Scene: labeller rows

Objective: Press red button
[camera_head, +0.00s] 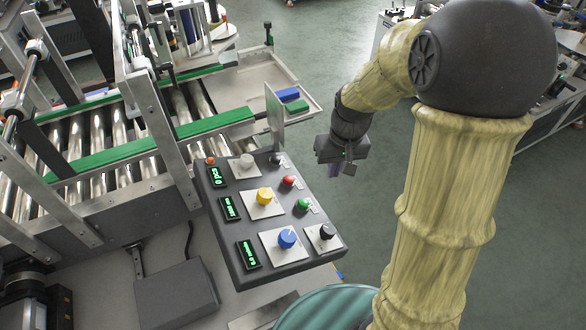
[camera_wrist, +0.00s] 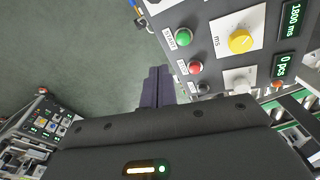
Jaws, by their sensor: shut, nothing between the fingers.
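The red button (camera_head: 289,181) sits on the dark control panel (camera_head: 222,224), between a black button (camera_head: 275,160) and a green button (camera_head: 303,204). My gripper (camera_head: 335,170) is at the right of the panel in the head view, pointing down, apart from the buttons. In the wrist view my gripper (camera_wrist: 156,72) has its fingers together and empty. Nothing hides the red button.
The panel also bears a yellow knob (camera_head: 264,195), a blue knob (camera_head: 287,238) and green displays. A roller conveyor (camera_head: 110,172) with green rails lies left of it. A tray with a blue block (camera_head: 288,94) stands behind. Open floor lies right of the panel.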

